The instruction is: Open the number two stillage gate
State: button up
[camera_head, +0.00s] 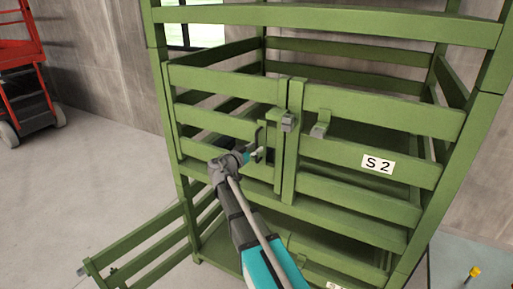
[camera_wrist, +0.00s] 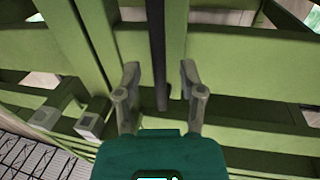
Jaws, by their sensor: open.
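The green stillage marked S 2 (camera_head: 378,164) has two slatted front gate halves, left (camera_head: 215,120) and right (camera_head: 365,150), which meet at upright posts near the middle and look closed. A grey latch piece (camera_head: 288,122) sits on these posts, with a grey bracket (camera_head: 320,127) on the right half. Two grey pieces also show in the wrist view (camera_wrist: 90,123). My gripper (camera_head: 257,143) is at the left half, just left of the posts. In the wrist view my gripper (camera_wrist: 159,72) is open, with a dark upright bar (camera_wrist: 159,55) between its fingers. Contact cannot be told.
Below, another green stillage level has a gate (camera_head: 140,243) swung open at lower left. A red lift (camera_head: 25,75) stands at the far left by the grey wall. A yellow-topped item (camera_head: 474,271) is at lower right. The floor at left is clear.

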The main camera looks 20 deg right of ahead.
jog(key=shift+w+d, duration=0.35)
jog(key=shift+d, duration=0.25)
grip_shut()
